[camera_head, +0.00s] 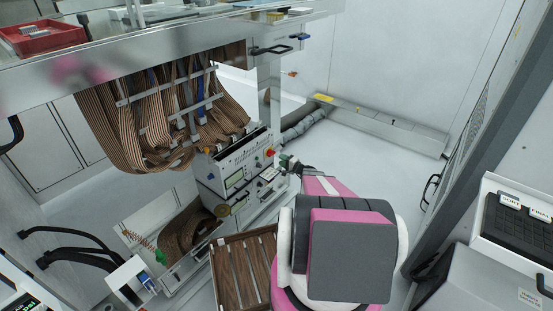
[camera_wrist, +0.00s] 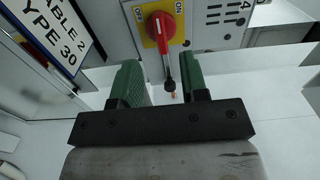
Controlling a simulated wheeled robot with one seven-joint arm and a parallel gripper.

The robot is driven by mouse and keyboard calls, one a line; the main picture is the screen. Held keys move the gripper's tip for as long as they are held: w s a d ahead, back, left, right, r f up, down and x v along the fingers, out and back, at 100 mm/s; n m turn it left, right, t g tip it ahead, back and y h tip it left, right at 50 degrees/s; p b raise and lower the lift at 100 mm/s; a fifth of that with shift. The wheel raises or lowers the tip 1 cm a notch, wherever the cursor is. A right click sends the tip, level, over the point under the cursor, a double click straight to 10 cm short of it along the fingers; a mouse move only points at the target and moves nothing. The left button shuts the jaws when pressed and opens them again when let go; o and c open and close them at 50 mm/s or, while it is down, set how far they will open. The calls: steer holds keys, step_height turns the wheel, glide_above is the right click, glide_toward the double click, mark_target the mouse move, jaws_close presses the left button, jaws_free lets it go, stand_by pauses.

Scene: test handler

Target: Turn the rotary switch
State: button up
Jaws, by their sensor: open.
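The rotary switch (camera_wrist: 160,27) is a red knob on a yellow plate (camera_wrist: 149,43), at the top middle of the wrist view. ON is printed to its right and OFF to its left. In the head view its small red knob (camera_head: 270,153) shows on the front of the grey instrument cabinet (camera_head: 238,180). My gripper (camera_wrist: 165,78) is open, with its two green fingers pointing toward the panel below the knob. In the head view my gripper (camera_head: 287,162) is small, just right of the cabinet front.
A sign reading TYPE 30 (camera_wrist: 48,30) is at the wrist view's upper left. Brown ribbon cables (camera_head: 150,125) hang above the cabinet in the head view. A wooden slatted crate (camera_head: 230,275) stands below. Open pale floor (camera_head: 365,155) lies to the right.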

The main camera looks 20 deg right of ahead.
steer(key=shift+v, duration=2)
